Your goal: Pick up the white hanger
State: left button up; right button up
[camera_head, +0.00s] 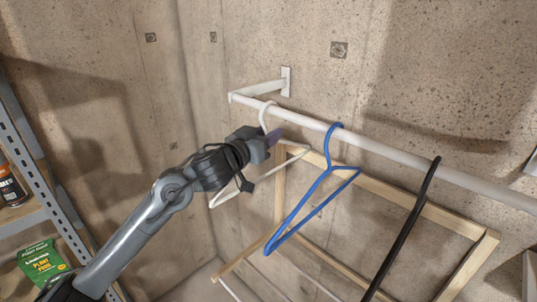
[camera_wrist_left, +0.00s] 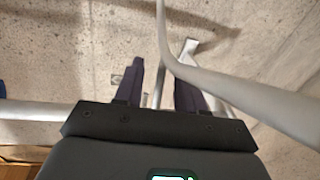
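The white hanger (camera_head: 217,199) hangs by its hook (camera_head: 264,113) near the left end of the rail, partly hidden behind my left arm. My left gripper (camera_head: 274,139) is at the hanger's upper part, just below the rail. In the left wrist view, my left gripper (camera_wrist_left: 162,78) has its two dark purple fingers apart. The white hanger (camera_wrist_left: 240,88) crosses close to the camera there, and a thin pale part shows between the fingers. I cannot tell whether either finger touches it. My right gripper is not in view.
The white rail (camera_head: 390,152) runs from a wall bracket (camera_head: 286,82) to the right. A blue hanger (camera_head: 303,208) and a black hanger (camera_head: 405,232) hang on it. A wooden frame (camera_head: 447,217) stands behind. A metal shelf (camera_head: 37,185) with a green box (camera_head: 42,262) is at left.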

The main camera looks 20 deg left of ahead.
pick_arm(q)
jog(key=shift+w, duration=0.1)
jog(key=shift+c, duration=0.3)
grip_shut()
